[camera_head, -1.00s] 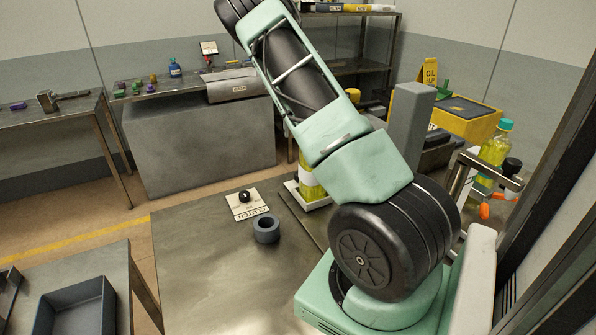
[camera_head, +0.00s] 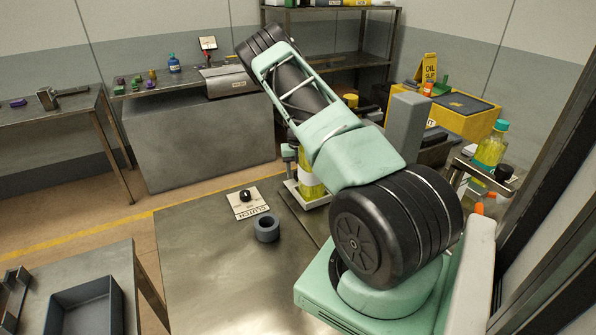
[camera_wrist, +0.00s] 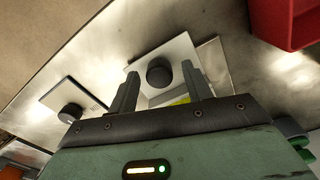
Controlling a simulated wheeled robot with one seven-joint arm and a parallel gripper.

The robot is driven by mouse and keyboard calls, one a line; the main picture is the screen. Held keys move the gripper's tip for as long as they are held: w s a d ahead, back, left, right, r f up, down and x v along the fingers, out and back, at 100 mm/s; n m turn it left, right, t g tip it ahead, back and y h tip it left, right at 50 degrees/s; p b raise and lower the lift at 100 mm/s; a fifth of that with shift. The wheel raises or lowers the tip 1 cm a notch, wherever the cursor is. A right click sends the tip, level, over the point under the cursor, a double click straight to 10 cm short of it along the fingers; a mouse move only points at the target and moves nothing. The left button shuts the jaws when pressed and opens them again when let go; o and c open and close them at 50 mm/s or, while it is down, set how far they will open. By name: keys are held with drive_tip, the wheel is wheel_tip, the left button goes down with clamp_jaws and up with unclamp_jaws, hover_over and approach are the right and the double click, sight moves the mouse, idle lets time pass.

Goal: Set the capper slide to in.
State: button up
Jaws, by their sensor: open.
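My gripper (camera_wrist: 160,88) is open in the wrist view, its two grey fingers apart with nothing held. Beyond the fingertips, and between them in the picture, is a pale plate with a dark round knob (camera_wrist: 158,74). I cannot tell whether this is the capper slide, and I read no "in" marking. A second plate with a dark knob (camera_wrist: 70,112) lies to the left. In the head view, my arm hides the gripper and part of the bench. A yellow bottle (camera_head: 310,178) stands on a white base beside the arm.
A clutch plate (camera_head: 250,210) with a black knob and a grey ring (camera_head: 266,229) are on the metal bench (camera_head: 215,270). A teal-capped bottle (camera_head: 490,150) and a yellow box (camera_head: 460,122) stand right. A red bin (camera_wrist: 285,22) shows in the wrist view. The bench's front left is clear.

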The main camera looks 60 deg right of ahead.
drive_tip(key=shift+f, duration=0.4)
drive_tip(key=shift+c, duration=0.2)
clamp_jaws()
drive_tip(key=s+a, duration=0.2)
drive_tip(key=s, duration=0.2)
drive_tip(key=s+a, duration=0.3)
drive_tip(key=s, duration=0.2)
drive_tip(key=s+a, duration=0.2)
drive_tip(key=s, duration=0.2)
drive_tip(key=shift+s+a+b, duration=0.2)
drive_tip(key=shift+b, duration=0.15)
drive_tip(key=shift+o, duration=0.2)
unclamp_jaws()
drive_tip(key=shift+r, duration=0.15)
wheel_tip(320, 180, up, 17)
idle(0.5)
